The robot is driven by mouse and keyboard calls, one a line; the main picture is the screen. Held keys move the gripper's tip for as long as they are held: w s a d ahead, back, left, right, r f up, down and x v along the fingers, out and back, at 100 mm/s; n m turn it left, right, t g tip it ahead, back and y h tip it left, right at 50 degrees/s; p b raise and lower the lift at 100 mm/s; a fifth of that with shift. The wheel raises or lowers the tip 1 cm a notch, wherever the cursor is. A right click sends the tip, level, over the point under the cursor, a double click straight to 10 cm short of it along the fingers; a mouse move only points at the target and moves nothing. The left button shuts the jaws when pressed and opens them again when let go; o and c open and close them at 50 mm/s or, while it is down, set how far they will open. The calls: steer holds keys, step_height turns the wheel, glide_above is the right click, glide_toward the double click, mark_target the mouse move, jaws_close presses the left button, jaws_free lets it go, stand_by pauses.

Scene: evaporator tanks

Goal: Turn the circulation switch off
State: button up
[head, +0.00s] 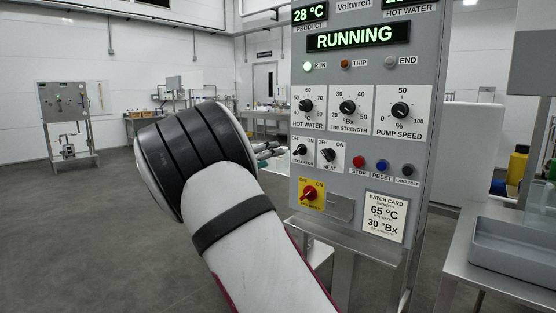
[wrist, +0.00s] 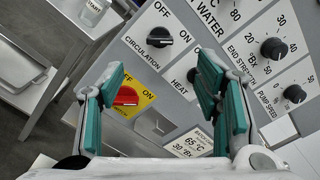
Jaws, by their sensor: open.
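The circulation switch (head: 300,150) is a small black knob with OFF and ON marks on the grey control panel. It shows in full in the wrist view (wrist: 159,38), beyond my fingertips and not touched; its pointer seems turned towards ON, but the mark is small. My gripper (wrist: 160,75) is open and empty, its teal fingers spread before the panel. In the head view my arm's wrist hides most of the gripper (head: 268,150), whose fingers show left of the panel.
The heat switch (head: 329,156) sits just right of the circulation switch, partly hidden by a finger in the wrist view. A red rotary switch (head: 310,194) on yellow is below. The display (head: 350,36) reads RUNNING. A steel table (head: 500,270) stands right.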

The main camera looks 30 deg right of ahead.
mark_target(300, 150)
steer(key=b+x, duration=0.1)
steer(key=x, duration=1.2)
steer(key=shift+d, duration=0.3)
steer(key=shift+f, duration=0.1)
steer(key=shift+c, duration=0.5)
steer(key=c, duration=1.1)
